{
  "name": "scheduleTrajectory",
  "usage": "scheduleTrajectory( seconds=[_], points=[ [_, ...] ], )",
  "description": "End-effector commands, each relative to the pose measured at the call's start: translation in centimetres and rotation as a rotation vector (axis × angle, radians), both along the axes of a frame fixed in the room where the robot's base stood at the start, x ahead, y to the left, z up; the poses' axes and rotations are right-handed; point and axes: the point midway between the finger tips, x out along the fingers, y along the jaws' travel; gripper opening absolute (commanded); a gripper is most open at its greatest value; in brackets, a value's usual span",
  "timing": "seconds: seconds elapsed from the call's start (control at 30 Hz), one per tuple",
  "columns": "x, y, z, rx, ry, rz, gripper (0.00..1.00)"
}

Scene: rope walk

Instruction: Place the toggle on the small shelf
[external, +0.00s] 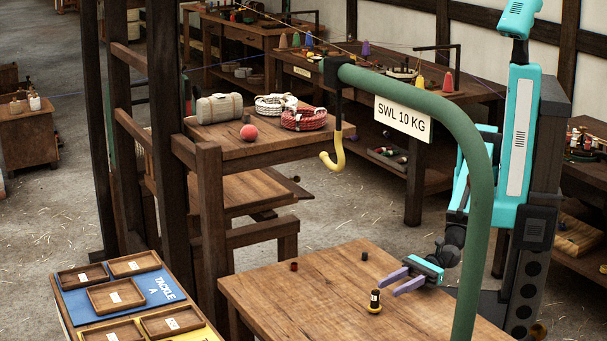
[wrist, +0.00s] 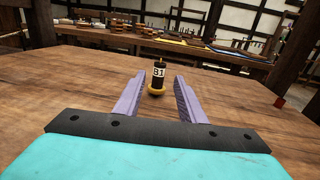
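A small upright black piece with a yellow base and a white label (external: 375,299) stands on the wooden table; in the wrist view its label reads "B1" (wrist: 157,77). I cannot tell whether this is the toggle. My gripper (external: 386,287) has two lilac fingers, open and empty, low over the table. In the wrist view the fingers (wrist: 159,79) point at the labelled piece, which stands just beyond their tips, roughly centred between them. A wooden stand (external: 262,148) with upper and lower boards is behind the table; I cannot tell whether it is the small shelf.
A small red piece (external: 294,266) and a dark piece (external: 364,256) stand on the table (external: 300,300). A green post with a yellow hook (external: 334,158) arches over it. Rope coils and a red ball (external: 249,132) lie on the stand. Tackle trays (external: 115,296) are at lower left.

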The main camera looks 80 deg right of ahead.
Motion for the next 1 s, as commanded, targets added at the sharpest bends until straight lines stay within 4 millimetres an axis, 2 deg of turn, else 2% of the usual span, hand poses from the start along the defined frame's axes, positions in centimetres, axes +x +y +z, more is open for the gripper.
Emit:
scheduleTrajectory(
  seconds=[1.0],
  points=[
    [-0.53, -0.62, 0.09, 0.003, -0.001, 0.008, 0.37]
  ],
)
